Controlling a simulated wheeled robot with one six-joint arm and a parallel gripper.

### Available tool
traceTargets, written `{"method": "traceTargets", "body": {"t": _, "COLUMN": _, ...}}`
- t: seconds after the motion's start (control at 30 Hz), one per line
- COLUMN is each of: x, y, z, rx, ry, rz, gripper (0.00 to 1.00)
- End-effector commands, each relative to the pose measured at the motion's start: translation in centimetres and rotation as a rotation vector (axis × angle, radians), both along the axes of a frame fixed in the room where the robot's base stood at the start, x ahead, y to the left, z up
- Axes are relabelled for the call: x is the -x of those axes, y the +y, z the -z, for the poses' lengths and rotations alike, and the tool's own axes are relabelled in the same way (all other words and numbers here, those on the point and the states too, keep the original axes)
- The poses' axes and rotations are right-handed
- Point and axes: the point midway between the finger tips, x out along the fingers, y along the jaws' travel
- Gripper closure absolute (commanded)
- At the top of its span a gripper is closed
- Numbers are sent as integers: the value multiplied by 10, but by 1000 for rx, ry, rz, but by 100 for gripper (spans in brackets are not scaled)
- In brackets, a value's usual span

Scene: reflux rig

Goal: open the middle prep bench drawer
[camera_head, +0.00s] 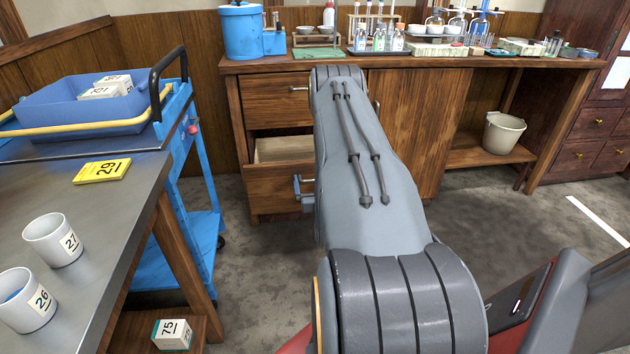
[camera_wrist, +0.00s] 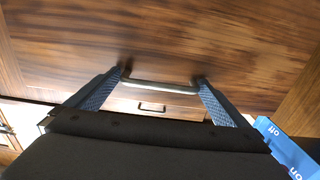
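The prep bench (camera_head: 500,66) stands across the back, with its drawers at the left end. The top drawer (camera_head: 262,103) looks shut. Below it, the middle drawer (camera_head: 272,188) stands pulled out, its pale inside showing above its front. In the wrist view, a metal bar handle (camera_wrist: 160,86) on a wood front lies across the space between my fingertips. My gripper (camera_wrist: 162,80) is open, its fingers wide apart near the two ends of that handle. I cannot tell whether they touch it. My arm hides part of the drawers in the head view.
A second handle (camera_wrist: 152,106) shows beyond the first. A blue trolley (camera_head: 190,170) stands left of the drawers. A metal-topped table (camera_head: 110,215) with cups is at the near left. Glassware stands on the bench. A bucket (camera_head: 503,132) sits on the low shelf. The floor before the drawers is clear.

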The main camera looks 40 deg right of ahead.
Motion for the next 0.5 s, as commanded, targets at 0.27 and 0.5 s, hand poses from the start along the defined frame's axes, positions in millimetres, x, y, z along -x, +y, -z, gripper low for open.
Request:
{"method": "traceTargets", "body": {"t": 0.27, "x": 5, "y": 5, "z": 0, "rx": -2, "ry": 1, "rz": -1, "gripper": 0}}
{"method": "traceTargets", "body": {"t": 0.5, "x": 35, "y": 25, "z": 0, "rx": -3, "ry": 2, "rz": -1, "gripper": 0}}
